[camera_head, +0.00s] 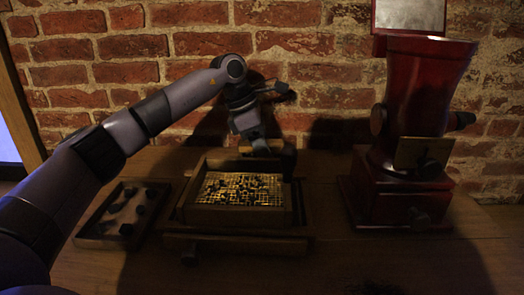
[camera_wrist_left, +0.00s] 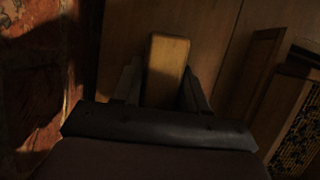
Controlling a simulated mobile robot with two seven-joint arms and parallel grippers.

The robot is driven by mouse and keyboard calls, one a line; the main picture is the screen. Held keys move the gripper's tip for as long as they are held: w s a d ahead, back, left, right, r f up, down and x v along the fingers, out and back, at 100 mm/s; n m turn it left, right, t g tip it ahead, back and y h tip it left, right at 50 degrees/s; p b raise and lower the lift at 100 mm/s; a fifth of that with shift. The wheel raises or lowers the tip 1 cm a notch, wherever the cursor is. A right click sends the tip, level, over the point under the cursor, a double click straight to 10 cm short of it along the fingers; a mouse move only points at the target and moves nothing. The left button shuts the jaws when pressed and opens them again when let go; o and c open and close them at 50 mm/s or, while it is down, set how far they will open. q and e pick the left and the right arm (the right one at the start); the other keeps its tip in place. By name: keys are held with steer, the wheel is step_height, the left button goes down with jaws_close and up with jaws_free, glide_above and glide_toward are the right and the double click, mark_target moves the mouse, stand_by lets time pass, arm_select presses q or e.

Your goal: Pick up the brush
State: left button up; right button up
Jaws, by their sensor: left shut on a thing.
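My left gripper (camera_head: 262,142) reaches in behind the sieve box, near the brick wall. In the left wrist view my left gripper (camera_wrist_left: 162,88) has its two fingers on either side of a pale wooden block, which I take to be the handle of the brush (camera_wrist_left: 168,68). It is shut on this handle. In the head view a tan piece of the brush (camera_head: 270,146) shows just under the fingers. Its bristles are not clear in the dark. I cannot tell if it touches the table. My right gripper is not in view.
A wooden sieve box (camera_head: 240,218) with mesh and dark bits stands in front of the gripper. A shallow tray (camera_head: 98,243) with dark lumps lies to its left. A red grinder (camera_head: 400,200) stands at right. The front right table is mostly clear, with a dark fuzzy patch (camera_head: 380,288).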

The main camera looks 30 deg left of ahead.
arm_select(q)
step_height(320, 180, up, 20)
steer(key=p, duration=0.4)
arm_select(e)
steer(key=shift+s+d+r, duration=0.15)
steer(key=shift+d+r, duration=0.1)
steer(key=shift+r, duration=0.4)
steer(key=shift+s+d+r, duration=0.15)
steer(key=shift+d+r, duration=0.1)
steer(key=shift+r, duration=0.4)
arm_select(q)
steer(key=shift+o, duration=0.7)
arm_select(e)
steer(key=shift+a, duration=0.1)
